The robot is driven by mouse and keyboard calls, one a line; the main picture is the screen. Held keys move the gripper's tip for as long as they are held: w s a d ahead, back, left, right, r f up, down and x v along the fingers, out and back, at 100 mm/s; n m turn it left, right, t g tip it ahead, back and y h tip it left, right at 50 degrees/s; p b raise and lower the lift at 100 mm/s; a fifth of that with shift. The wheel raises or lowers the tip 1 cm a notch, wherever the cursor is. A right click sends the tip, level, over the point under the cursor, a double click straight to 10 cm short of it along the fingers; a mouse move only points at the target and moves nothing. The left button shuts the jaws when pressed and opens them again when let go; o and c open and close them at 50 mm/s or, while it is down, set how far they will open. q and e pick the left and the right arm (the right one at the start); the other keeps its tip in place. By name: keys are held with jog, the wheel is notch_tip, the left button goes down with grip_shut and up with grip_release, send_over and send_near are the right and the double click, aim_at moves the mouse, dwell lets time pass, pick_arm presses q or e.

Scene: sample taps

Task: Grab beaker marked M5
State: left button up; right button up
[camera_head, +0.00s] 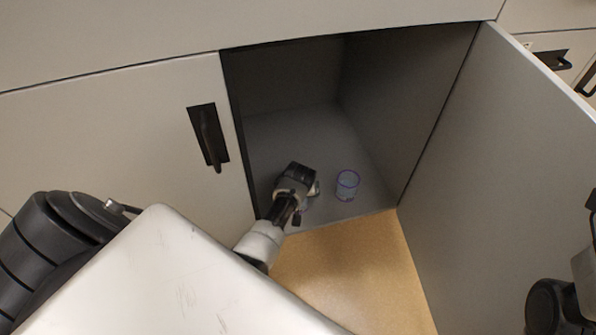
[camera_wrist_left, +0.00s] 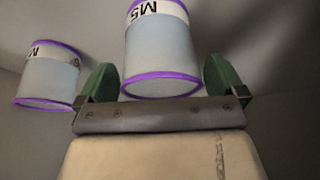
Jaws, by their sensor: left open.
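The beaker marked M5 (camera_wrist_left: 160,52), pale with purple rims, is in the left wrist view between the two green fingers of my left gripper (camera_wrist_left: 160,78). The fingers are open, one on each side of it, with its rim close to the palm; I cannot tell whether they touch it. The label appears upside down. In the head view my left gripper (camera_head: 305,188) is inside the open cabinet and mostly hides this beaker. My right gripper is not in view.
A second purple-rimmed beaker (camera_wrist_left: 48,78) has a label starting with M, the rest unreadable. In the head view this beaker (camera_head: 347,185) stands right of my gripper on the cabinet floor (camera_head: 300,125). The cabinet door (camera_head: 500,170) is open at right.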

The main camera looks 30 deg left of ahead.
pick_arm(q)
jog(key=shift+f, duration=0.15)
jog(key=c, duration=1.1)
jog(key=shift+w, duration=0.1)
jog(key=shift+r, duration=0.25)
